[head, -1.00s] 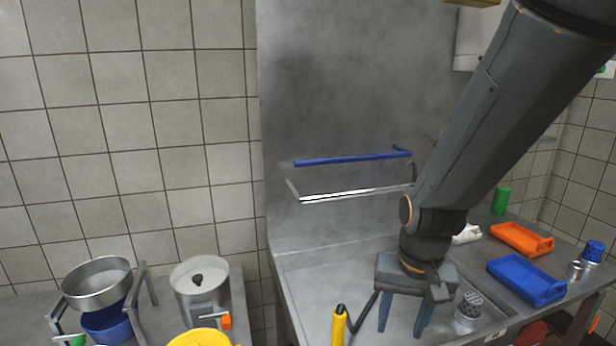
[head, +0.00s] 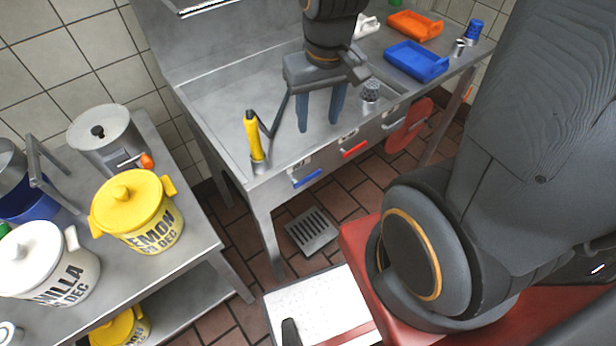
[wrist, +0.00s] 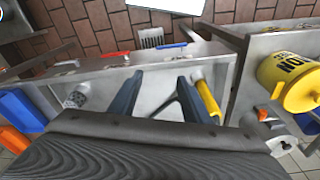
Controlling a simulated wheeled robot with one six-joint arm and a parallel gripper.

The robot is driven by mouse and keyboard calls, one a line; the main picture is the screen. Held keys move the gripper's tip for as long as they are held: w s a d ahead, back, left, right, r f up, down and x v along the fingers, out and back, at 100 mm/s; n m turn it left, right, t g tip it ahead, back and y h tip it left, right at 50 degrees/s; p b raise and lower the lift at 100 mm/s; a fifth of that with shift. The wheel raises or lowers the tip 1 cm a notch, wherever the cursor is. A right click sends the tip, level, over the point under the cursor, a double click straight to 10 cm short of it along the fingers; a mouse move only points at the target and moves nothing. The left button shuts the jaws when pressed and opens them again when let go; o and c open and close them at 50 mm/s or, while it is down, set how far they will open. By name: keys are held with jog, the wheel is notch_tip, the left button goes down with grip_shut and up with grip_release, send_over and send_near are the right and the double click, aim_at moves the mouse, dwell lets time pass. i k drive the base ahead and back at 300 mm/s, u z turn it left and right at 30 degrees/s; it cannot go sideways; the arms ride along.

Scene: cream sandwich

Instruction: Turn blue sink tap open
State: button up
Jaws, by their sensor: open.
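The sink (head: 215,103) is a steel basin unit with small tap handles on its front panel. The blue tap handle (head: 307,178) is the nearest, at the left of the row; it also shows in the wrist view (wrist: 172,46). A red tap handle (head: 354,149) is to its right. My gripper (head: 319,125) points down above the basin, behind the front panel and apart from the blue handle. Its two fingers are spread, with nothing between them in the wrist view (wrist: 159,78).
A yellow-handled spout (head: 254,138) stands close left of my gripper. A perforated metal cup (head: 370,92), blue tray (head: 416,61) and orange tray (head: 415,25) lie to the right. Yellow lemon pot (head: 133,209) and white vanilla pot (head: 45,262) stand on the left table.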

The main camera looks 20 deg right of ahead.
aim_at(296, 185)
jog(key=z, duration=0.2)
jog(key=k, duration=1.25)
jog(key=u, duration=0.15)
